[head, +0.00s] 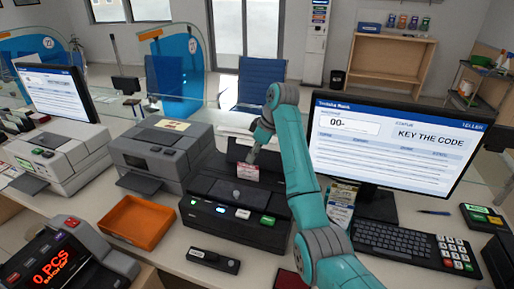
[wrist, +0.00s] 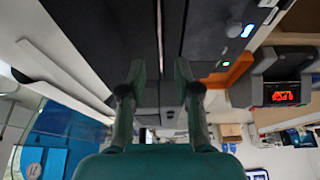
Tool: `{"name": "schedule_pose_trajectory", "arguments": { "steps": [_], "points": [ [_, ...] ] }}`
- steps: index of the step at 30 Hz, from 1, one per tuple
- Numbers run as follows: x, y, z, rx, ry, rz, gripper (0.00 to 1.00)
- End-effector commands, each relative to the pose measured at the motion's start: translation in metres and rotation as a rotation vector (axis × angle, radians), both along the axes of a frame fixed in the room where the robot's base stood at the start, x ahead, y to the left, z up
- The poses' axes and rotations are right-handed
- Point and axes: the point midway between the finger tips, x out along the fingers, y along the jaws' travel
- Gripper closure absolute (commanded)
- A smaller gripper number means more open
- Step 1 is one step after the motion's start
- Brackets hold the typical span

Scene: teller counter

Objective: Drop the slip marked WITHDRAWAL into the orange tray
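A small white slip with red print (head: 247,171) stands upright at the back of the black counter machine (head: 235,205); its words are too small to read. My gripper (head: 251,156) is just above it, pointing down. In the wrist view my gripper (wrist: 160,72) has its two fingers apart, with the dark machine beyond them. A thin edge-on line shows between the fingers; I cannot tell whether it is the slip. The orange tray (head: 138,222) is empty, left of the machine; part of it shows in the wrist view (wrist: 230,72).
A grey printer (head: 155,155) with a cream paper on top stands behind the tray. A money counter (head: 75,255) is front left. A monitor (head: 390,145) and keyboard (head: 410,243) are to the right. A small black device (head: 213,261) lies in front of the machine.

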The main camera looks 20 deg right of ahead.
Motion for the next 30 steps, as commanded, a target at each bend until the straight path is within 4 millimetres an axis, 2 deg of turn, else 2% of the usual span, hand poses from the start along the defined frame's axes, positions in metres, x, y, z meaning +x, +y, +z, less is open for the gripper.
{"name": "schedule_pose_trajectory", "arguments": {
  "steps": [9, 15, 28, 29, 30],
  "points": [
    [0.011, 0.017, -0.050, 0.000, 0.003, 0.000, 0.68],
    [0.017, 0.024, -0.070, 0.000, 0.002, -0.001, 0.68],
    [0.019, 0.026, -0.078, -0.001, 0.001, 0.000, 0.68],
    [0.019, 0.026, -0.078, -0.001, 0.001, 0.000, 0.70],
    [0.019, 0.026, -0.078, -0.001, 0.001, 0.000, 0.80]
  ]
}}
